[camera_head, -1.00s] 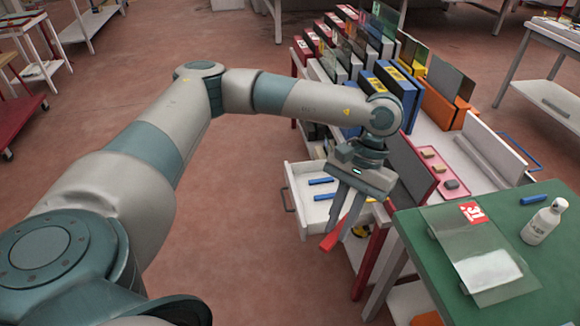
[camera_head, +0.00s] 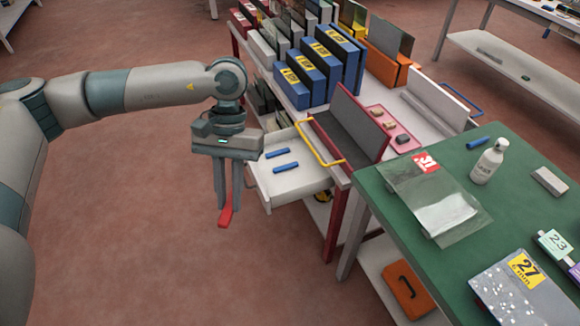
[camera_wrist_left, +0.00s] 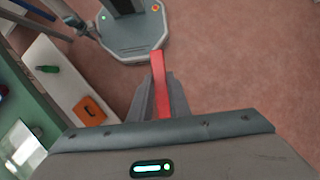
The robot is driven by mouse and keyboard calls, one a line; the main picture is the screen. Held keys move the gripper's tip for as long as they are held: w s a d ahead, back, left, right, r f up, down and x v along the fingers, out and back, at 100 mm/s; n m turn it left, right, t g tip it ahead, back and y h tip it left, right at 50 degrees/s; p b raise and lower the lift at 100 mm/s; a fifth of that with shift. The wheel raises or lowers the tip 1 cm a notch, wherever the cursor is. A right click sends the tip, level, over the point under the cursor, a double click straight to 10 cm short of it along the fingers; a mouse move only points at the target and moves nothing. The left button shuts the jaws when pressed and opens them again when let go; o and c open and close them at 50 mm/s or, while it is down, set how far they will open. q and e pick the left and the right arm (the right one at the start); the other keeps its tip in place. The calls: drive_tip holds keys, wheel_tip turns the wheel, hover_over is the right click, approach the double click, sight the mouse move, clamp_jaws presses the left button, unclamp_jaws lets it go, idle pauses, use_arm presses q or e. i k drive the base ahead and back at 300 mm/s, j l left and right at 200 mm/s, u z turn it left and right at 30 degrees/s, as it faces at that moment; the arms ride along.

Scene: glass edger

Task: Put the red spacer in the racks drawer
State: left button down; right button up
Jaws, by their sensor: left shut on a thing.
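My left gripper (camera_head: 226,205) is shut on the red spacer (camera_head: 226,216) and points down. It holds the spacer above the floor, just left of the open drawer. In the left wrist view the red spacer (camera_wrist_left: 159,80) stands out from between the fingers (camera_wrist_left: 160,98). The white racks drawer (camera_head: 300,183) is pulled out from the rack table, with two blue spacers (camera_head: 285,167) lying inside it. The spacer is outside the drawer, to the left of its front. My right gripper is not in view.
Blue racks (camera_head: 313,70) stand behind. The green table (camera_head: 400,230) at right carries a glass sheet, a bottle (camera_head: 489,162) and a blue piece. An orange case (camera_head: 408,290) lies below. Floor at left is clear.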

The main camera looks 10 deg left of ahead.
sight(307, 174)
drive_tip(key=i+l, duration=0.1)
drive_tip(key=i, duration=0.95)
